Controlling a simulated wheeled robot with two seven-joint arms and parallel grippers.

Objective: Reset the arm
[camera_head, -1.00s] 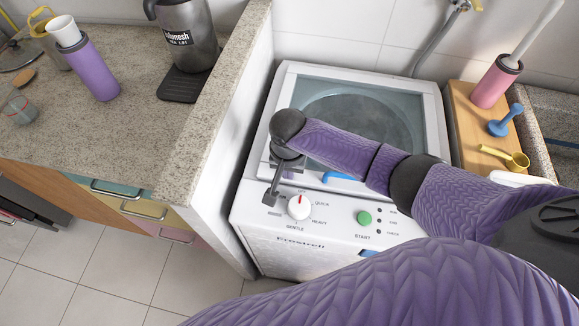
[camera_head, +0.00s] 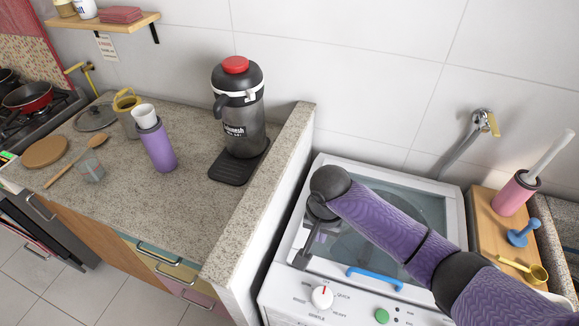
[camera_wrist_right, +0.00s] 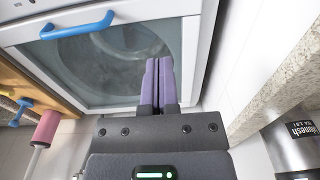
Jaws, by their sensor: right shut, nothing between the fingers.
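My right arm, in a purple sleeve, comes in from the right in the head view. Its gripper (camera_head: 304,257) points down over the left side of the white washing machine (camera_head: 452,200), up and left of the white knob (camera_head: 322,297). In the right wrist view its two purple fingers (camera_wrist_right: 159,62) are together with nothing between them, in front of the washer's glass lid (camera_wrist_right: 110,65). The lid looks closed, with a blue handle (camera_head: 375,281). Whether the gripper touches the washer cannot be told. My left gripper is not in view.
A counter (camera_head: 205,215) on the left ends in a raised stone-topped wall beside the washer. It holds a dispenser (camera_head: 245,130) and a purple tumbler (camera_head: 158,148). A wooden board (camera_head: 487,215) at right carries a pink holder (camera_head: 512,195), blue plunger (camera_head: 518,236) and yellow scoop (camera_head: 530,270).

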